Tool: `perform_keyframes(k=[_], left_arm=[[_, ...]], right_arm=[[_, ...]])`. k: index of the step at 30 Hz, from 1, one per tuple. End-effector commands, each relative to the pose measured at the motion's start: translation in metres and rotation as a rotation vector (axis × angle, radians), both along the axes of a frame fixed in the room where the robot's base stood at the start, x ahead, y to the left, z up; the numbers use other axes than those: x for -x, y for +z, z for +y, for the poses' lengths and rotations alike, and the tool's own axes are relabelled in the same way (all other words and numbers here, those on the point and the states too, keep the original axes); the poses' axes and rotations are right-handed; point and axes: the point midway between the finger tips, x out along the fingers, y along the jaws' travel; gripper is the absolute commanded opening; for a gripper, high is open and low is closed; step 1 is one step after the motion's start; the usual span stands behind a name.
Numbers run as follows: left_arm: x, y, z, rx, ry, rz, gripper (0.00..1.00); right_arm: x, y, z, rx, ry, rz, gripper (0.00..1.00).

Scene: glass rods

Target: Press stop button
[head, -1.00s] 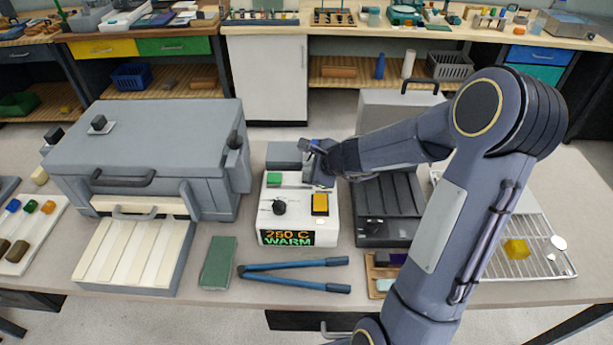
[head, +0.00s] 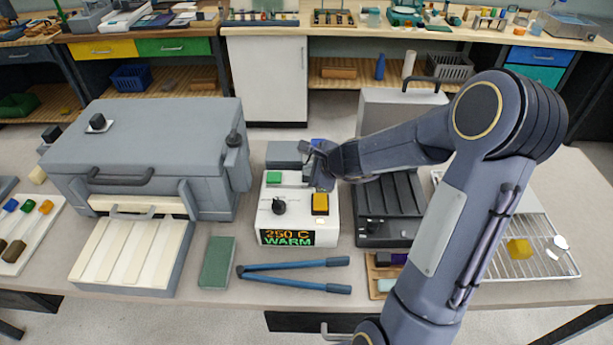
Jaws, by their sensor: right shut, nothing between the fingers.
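A white control box (head: 268,222) stands on the table near the middle of the head view. Its top carries a green button (head: 274,178), a black knob (head: 279,205) and a yellow-orange button (head: 320,203). Its front display (head: 288,238) reads "250 C WARM". No label tells which button is the stop button. My right gripper (head: 322,184) is shut and empty, pointing down just behind the yellow-orange button. It hides part of the box's back right corner; I cannot tell whether it touches the button. My left gripper is out of view.
A grey kiln-like box (head: 150,140) with a slatted tray (head: 135,255) stands at left. Blue long-handled tongs (head: 295,272) and a green block (head: 217,262) lie in front. A dark ribbed tray (head: 390,205) is close on the right, beside a wire rack (head: 540,262).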

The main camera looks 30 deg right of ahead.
Motion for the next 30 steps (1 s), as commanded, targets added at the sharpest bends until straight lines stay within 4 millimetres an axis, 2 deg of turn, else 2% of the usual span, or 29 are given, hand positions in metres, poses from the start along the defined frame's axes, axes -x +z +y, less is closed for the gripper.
perform_keyframes(k=[17,30], left_arm=[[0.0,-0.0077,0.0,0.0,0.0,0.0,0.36],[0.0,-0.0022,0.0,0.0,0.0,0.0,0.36]], right_arm=[[0.0001,-0.0072,0.0,0.001,0.001,0.0,0.0],[0.0002,-0.0018,0.0,0.001,0.0,0.0,0.0]])
